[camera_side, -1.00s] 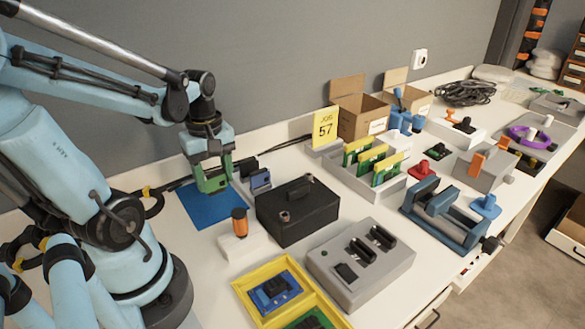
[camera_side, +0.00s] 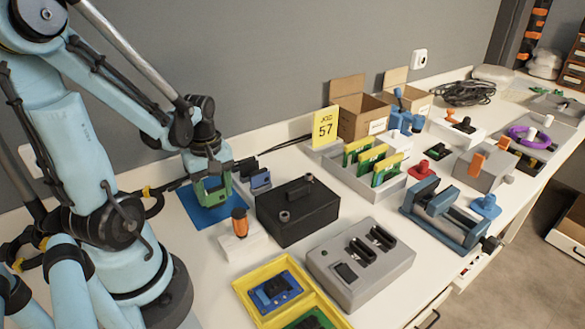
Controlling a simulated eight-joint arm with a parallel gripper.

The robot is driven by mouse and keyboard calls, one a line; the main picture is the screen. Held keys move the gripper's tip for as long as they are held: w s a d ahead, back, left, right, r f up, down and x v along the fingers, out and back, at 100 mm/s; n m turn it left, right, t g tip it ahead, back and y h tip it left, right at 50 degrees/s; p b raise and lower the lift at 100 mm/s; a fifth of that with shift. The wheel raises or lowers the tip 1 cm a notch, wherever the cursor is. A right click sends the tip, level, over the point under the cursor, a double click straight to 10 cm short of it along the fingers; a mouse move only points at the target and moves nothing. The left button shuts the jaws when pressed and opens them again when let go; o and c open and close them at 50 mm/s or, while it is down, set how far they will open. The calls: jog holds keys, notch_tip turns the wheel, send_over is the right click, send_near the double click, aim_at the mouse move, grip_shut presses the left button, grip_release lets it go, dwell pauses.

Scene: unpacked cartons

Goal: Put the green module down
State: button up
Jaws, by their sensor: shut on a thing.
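The green module (camera_side: 213,194) is a small green block with a greyish face, in the side view at the left, over the blue mat (camera_side: 192,209). My gripper (camera_side: 208,177) is shut on it from above. The module's lower edge is at or very near the mat; I cannot tell whether it touches. The gripper fingers hide part of the module's upper side.
A black box (camera_side: 298,212) and a small blue-grey device (camera_side: 260,181) stand close to the right of the mat. An orange-handled tool in a white block (camera_side: 240,240) stands in front. A yellow tray (camera_side: 262,267) and a grey unit (camera_side: 350,277) are nearer the front.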

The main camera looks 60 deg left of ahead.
aim_at(214, 189)
jog(key=shift+f, duration=0.1)
jog(key=shift+f, duration=0.25)
jog(key=o, duration=1.3)
jog(key=shift+r, duration=0.2)
notch_tip(214, 189, up, 12)
jog(key=w+d+m+t, duration=0.3)
jog(key=w+d+m, duration=0.1)
jog(key=d+m, duration=0.3)
jog(key=w+d+f+m+t, duration=0.1)
jog(key=w+d+m+t, duration=0.3)
jog(key=d+m, duration=0.4)
jog(key=w+m, duration=0.1)
jog(key=m, duration=0.2)
